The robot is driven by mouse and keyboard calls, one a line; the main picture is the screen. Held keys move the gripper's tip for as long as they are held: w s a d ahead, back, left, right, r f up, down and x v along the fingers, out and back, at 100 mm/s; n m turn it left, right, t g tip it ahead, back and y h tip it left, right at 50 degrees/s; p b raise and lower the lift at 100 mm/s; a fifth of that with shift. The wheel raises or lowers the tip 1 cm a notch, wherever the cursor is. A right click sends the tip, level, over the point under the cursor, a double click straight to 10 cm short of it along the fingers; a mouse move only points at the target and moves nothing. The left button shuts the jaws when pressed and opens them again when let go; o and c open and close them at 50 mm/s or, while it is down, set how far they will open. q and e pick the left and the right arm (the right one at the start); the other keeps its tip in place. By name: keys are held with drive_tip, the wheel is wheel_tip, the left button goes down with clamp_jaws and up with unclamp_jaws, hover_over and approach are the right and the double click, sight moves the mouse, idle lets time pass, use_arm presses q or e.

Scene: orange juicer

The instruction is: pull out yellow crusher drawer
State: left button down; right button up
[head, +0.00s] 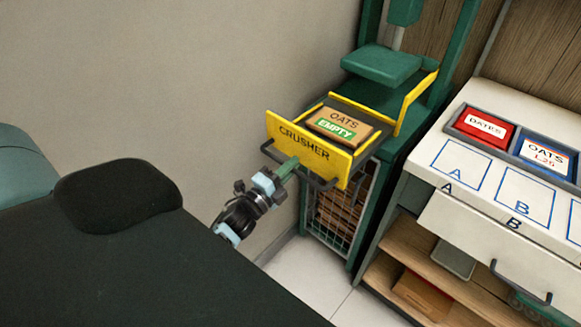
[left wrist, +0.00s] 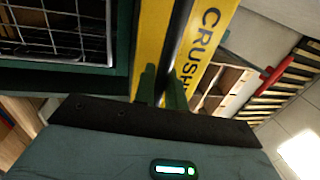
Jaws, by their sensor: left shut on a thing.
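The yellow crusher drawer (head: 305,147) is labelled CRUSHER and stands out from the green crusher machine (head: 383,64). A box (head: 343,124) marked OATS EMPTY lies in it. My left gripper (head: 285,168) is shut on the drawer's dark bar handle (head: 318,182). In the left wrist view my left gripper's green fingers (left wrist: 162,88) straddle the dark handle (left wrist: 178,45), beside the yellow drawer front (left wrist: 208,35). My right gripper is in neither view.
A white counter (head: 425,165) with a red DATES tray (head: 484,127) and a blue OATS tray (head: 545,155) stands at the right. Below the drawer is a wire cage (head: 338,215) with wood inside. A bare wall is at the left.

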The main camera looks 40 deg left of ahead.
use_arm(q)
drive_tip(key=c, duration=1.6)
unclamp_jaws()
drive_tip(key=shift+o, duration=0.2)
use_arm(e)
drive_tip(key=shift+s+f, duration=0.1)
